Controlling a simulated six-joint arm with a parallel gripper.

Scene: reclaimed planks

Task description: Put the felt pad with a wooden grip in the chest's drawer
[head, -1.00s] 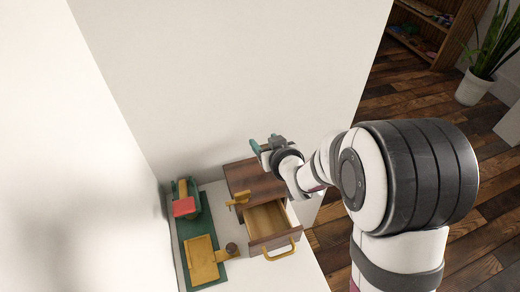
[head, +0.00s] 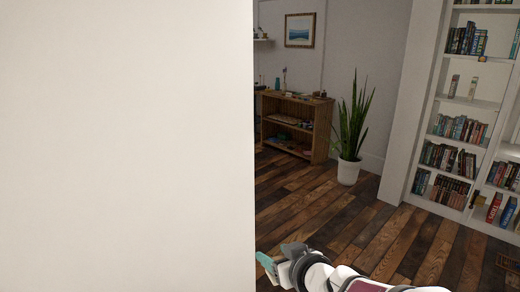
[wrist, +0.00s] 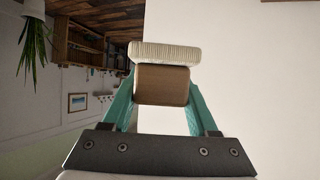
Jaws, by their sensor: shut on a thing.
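The felt pad with a wooden grip (wrist: 165,54) is in the wrist view, its pale ribbed felt face outermost and its brown wooden block between my teal fingers. My gripper (wrist: 162,98) is shut on that wooden grip. In the head view my gripper (head: 266,264) is at the bottom edge, in front of the room beyond the white wall; the pad cannot be made out there. The chest and its drawer are out of view in both current frames.
A white wall (head: 125,145) fills the left half of the head view. Beyond it are a wooden shelf unit (head: 297,125), a potted plant (head: 350,140), a white bookcase (head: 455,130) and open plank floor (head: 330,215).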

